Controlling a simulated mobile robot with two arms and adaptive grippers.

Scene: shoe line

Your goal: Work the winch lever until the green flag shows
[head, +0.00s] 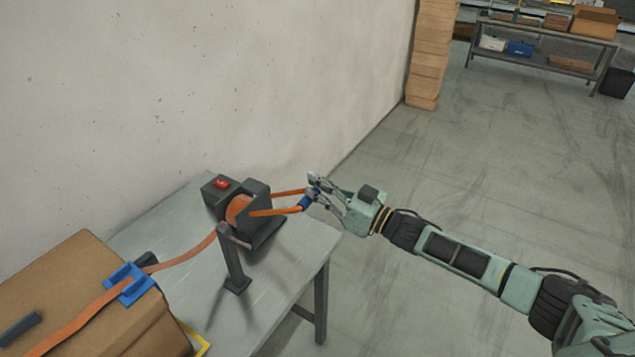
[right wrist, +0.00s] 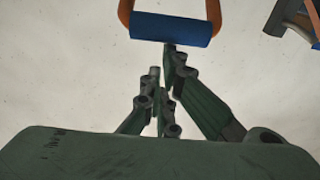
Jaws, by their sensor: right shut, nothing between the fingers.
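The dark winch (head: 258,229) stands on the grey table against the wall, with an orange strap wound on its drum. A red flag (head: 221,184) shows on its top; I see no green. Its orange U-shaped lever (head: 275,212) sticks out to the right and ends in a blue grip (head: 305,202). In the right wrist view the blue grip (right wrist: 170,29) lies across the top, at my fingertips. My right gripper (head: 313,187) is shut with nothing between its fingers, right at the blue grip. I cannot tell whether it touches. My left gripper is out of view.
The orange strap (head: 190,249) runs from the winch past a dark post (head: 232,262) to a cardboard box (head: 80,265) with a blue corner piece (head: 128,286). The wall (head: 200,80) is close behind the table (head: 290,293). Open floor lies to the right.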

